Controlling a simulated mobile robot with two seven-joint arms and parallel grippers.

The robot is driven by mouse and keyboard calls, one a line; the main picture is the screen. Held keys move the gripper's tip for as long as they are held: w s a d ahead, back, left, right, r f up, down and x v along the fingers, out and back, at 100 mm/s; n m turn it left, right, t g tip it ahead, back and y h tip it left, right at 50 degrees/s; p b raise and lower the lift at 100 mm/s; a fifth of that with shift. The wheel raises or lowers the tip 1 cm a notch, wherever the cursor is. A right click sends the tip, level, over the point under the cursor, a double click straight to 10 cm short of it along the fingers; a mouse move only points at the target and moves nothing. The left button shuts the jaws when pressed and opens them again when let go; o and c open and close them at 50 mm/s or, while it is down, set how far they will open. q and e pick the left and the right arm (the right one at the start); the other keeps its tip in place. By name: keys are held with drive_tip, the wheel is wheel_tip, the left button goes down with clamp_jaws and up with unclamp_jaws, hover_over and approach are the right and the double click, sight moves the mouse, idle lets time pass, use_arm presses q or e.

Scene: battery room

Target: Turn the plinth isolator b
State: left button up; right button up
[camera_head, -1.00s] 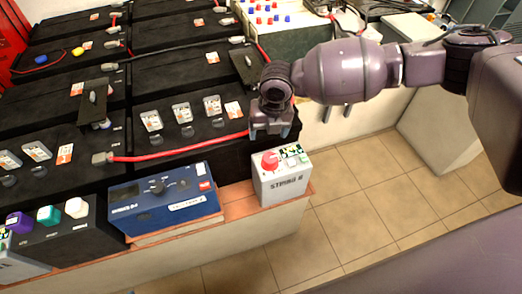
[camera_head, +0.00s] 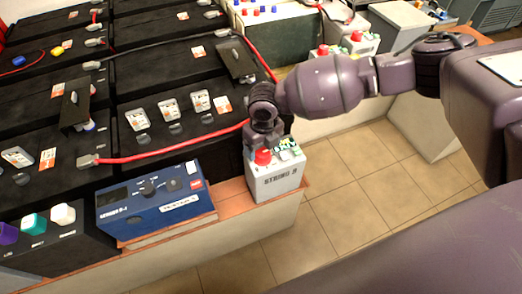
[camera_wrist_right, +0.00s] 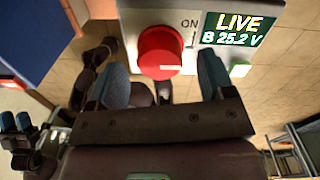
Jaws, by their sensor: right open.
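The plinth isolator b is a light grey box (camera_head: 275,180) marked "STRING B" at the right end of the tiled plinth ledge. Its red round knob (camera_head: 263,157) is on top, also seen large in the right wrist view (camera_wrist_right: 160,52). There, "ON" and a green display reading "LIVE B 25.2 V" (camera_wrist_right: 236,28) are beside it. My right gripper (camera_head: 268,139) is directly at the box top, behind the knob in the head view. In the wrist view its blue fingertips are open, one on each side of the knob, with visible gaps.
A blue unit with a dial (camera_head: 155,205) stands left of the box on the ledge. Black batteries (camera_head: 180,110) with a red cable (camera_head: 160,157) lie behind. Other red-knobbed grey boxes (camera_head: 368,46) are farther back. The tiled floor (camera_head: 350,190) at right is clear.

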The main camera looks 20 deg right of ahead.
drive_tip(key=shift+f, duration=1.3)
drive_tip(key=c, duration=0.9)
